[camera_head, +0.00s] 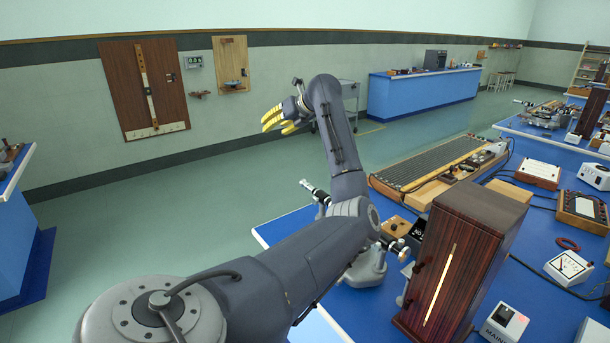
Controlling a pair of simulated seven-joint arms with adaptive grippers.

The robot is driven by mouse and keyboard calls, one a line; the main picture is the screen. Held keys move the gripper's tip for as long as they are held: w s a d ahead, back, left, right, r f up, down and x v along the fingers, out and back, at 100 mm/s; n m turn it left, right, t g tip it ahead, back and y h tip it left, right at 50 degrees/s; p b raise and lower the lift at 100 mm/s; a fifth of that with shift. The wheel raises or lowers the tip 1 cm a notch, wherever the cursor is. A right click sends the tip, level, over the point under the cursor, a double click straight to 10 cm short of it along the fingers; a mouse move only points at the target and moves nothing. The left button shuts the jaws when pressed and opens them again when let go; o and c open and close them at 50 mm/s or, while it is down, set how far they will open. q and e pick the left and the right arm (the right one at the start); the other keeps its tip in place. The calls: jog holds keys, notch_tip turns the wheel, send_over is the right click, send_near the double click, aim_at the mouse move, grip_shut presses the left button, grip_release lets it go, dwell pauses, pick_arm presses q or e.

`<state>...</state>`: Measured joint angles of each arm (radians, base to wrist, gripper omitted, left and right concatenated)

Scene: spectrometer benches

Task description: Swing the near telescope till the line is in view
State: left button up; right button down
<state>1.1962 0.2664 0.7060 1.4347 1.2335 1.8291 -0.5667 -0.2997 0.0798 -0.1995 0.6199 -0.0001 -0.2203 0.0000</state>
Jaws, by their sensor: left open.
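A spectrometer stands at the front left of the blue bench, mostly hidden behind my left arm. Its grey base (368,270) shows below the arm. One light tube with a dark end (315,191) sticks out on the arm's left side, and another short tube (394,248) shows on its right. I cannot tell which is the near telescope. No spectral line can be made out. My left gripper (272,119), with yellow fingers, is open and empty, raised well beyond the spectrometer and apart from it. My right gripper is not in view.
A tall dark wooden box (470,255) with a bright slit stands close right of the spectrometer. A long ribbed board (430,163) lies behind it. Meters, boxes and cables crowd the bench's right side. Open floor (150,215) lies to the left.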

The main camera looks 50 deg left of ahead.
aim_at(313, 188)
pick_arm(q)
jog(key=w+d+f+n+t+h, duration=0.2)
jog(key=w+d+f+t+h, duration=0.3)
jog(key=w+d+f, duration=0.55)
jog(key=shift+g+h, duration=0.3)
jog(key=shift+h, duration=0.3)
jog(key=x, duration=1.7)
jog(key=shift+s, duration=0.4)
grip_shut()
